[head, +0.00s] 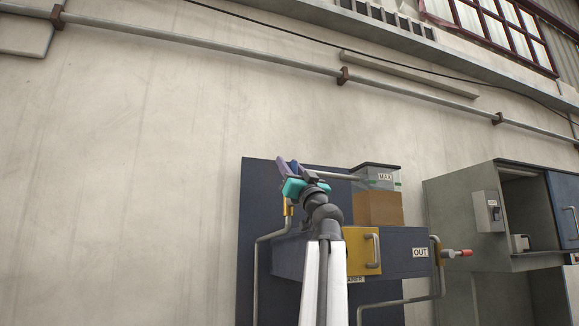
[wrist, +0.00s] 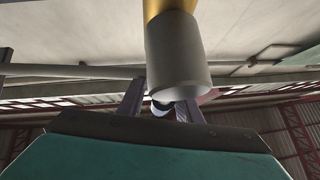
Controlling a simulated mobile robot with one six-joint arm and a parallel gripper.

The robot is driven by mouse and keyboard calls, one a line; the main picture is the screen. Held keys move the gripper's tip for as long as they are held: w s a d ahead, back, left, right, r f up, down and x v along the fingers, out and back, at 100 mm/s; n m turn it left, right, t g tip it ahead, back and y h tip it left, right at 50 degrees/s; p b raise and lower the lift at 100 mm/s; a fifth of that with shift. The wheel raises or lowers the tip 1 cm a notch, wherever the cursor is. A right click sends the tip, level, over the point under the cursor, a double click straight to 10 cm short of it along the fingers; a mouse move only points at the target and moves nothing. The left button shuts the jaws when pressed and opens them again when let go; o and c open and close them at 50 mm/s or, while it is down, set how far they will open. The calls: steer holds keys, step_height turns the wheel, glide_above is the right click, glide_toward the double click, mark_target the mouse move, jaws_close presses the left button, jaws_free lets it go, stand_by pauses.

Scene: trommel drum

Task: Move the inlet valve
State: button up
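My gripper (head: 288,167), with a teal body and purple fingers, is raised at the upper left of the machine. In the wrist view its two fingers stand apart. A grey cylinder with a brass-coloured upper part (wrist: 178,55) hangs close in front of the wrist camera and covers part of the fingers. A small dark round end (wrist: 161,108) shows between them; I cannot tell whether they touch it. In the head view a brass fitting (head: 288,207) tops the left pipe just below my gripper. The inlet valve's handle is not clearly visible; my gripper and arm cover that area.
A clear MAX container (head: 377,178) sits on a brown block. A grey cabinet (head: 455,220) stands further right.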

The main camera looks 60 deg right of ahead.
steer(key=shift+r, duration=0.15)
steer(key=shift+a, duration=0.1)
steer(key=shift+b+v, duration=1.1)
steer(key=shift+v, duration=5.85)
